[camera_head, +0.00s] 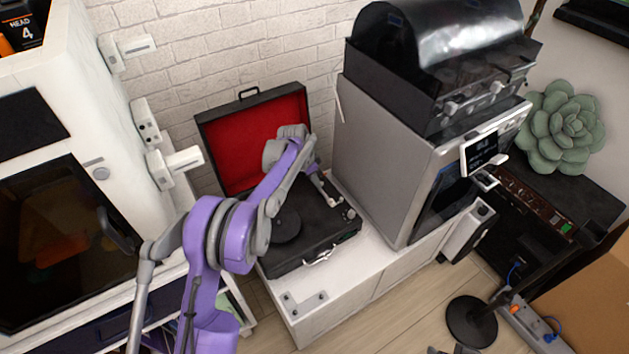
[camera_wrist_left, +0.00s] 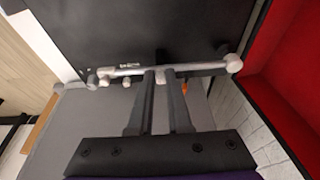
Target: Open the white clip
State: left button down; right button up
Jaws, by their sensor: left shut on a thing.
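The white clip (camera_wrist_left: 161,74) is a small pale piece at the silver tonearm (camera_wrist_left: 125,70) of a black record player, in the left wrist view. My left gripper (camera_wrist_left: 160,73) has its two dark fingers close together on either side of the clip, shut on it. The fingers hide most of the clip. In the head view my purple and grey left arm reaches over the open record player (camera_head: 285,235), and its gripper (camera_head: 314,172) is at the tonearm side. The clip is too small to make out there. My right gripper is not seen.
The record player's red-lined lid (camera_head: 258,135) stands open behind. It sits on a white cabinet (camera_head: 330,315). A tall grey machine (camera_head: 385,160) stands close on the right, and a white machine (camera_head: 100,130) on the left.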

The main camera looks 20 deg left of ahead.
pick_arm(q)
jog(key=shift+w+d+r+g+y+p, duration=0.2)
jog(key=shift+g+y, duration=0.2)
jog(key=shift+g, duration=0.15)
jog(key=shift+w+d+r+g+y+p, duration=0.1)
jog(key=shift+w+r+g+y, duration=0.05)
jog(key=shift+g+y, duration=0.35)
jog(key=shift+w+d+r+g+y+p, duration=0.1)
jog(key=shift+w+r+g+y+p, duration=0.15)
jog(key=shift+g+p, duration=0.3)
jog(key=p, duration=0.5)
jog(key=g+y+p, duration=0.1)
jog(key=p, duration=0.4)
jog(key=shift+w+d+r, duration=0.15)
jog(key=shift+w+d, duration=0.05)
jog(key=shift+w, duration=0.05)
jog(key=shift+f+g+y+p, duration=0.2)
jog(key=shift+g+y+p, duration=0.1)
jog(key=shift+p, duration=0.55)
jog(key=c, duration=0.8)
grip_release()
jog(key=shift+c, duration=0.2)
